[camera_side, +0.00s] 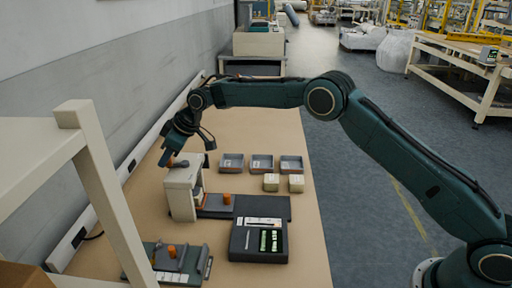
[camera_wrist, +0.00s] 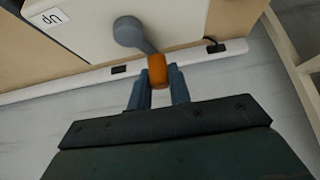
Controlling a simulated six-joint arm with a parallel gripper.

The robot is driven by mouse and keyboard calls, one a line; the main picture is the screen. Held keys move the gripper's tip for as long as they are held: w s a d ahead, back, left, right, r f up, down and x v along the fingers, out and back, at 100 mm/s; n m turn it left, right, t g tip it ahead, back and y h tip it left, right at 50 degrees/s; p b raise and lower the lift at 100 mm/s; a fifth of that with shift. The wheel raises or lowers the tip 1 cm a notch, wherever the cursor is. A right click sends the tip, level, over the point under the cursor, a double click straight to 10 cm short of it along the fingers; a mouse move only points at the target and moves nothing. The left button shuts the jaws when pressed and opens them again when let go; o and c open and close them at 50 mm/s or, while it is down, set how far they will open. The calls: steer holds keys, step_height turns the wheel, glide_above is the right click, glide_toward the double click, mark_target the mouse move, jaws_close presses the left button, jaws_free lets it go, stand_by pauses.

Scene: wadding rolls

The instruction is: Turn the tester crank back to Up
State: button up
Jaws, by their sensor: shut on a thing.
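The tester (camera_side: 183,190) is a cream upright housing on the workbench. In the wrist view its cream face (camera_wrist: 90,32) carries a white label reading "UP" (camera_wrist: 50,17) at the upper left. The crank (camera_wrist: 134,33) is a grey arm on a round hub with an orange handle (camera_wrist: 158,72). The crank arm points down and to the right in the wrist view, away from the label. My gripper (camera_wrist: 158,88) is shut on the orange handle, one blue-grey finger on each side. In the side view my gripper (camera_side: 168,157) is at the tester's top.
A cream shelf frame (camera_side: 95,170) stands at left.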

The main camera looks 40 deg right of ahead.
steer(key=shift+s+a, duration=0.15)
steer(key=shift+s, duration=1.1)
steer(key=shift+s, duration=0.1)
steer(key=shift+s+d, duration=0.35)
steer(key=shift+s, duration=0.2)
steer(key=shift+s+d, duration=0.35)
steer(key=shift+s, duration=0.2)
steer(key=shift+d, duration=0.1)
steer(key=shift+s+d, duration=0.3)
steer(key=shift+d, duration=0.25)
steer(key=shift+s+d, duration=0.3)
steer(key=shift+d, duration=0.25)
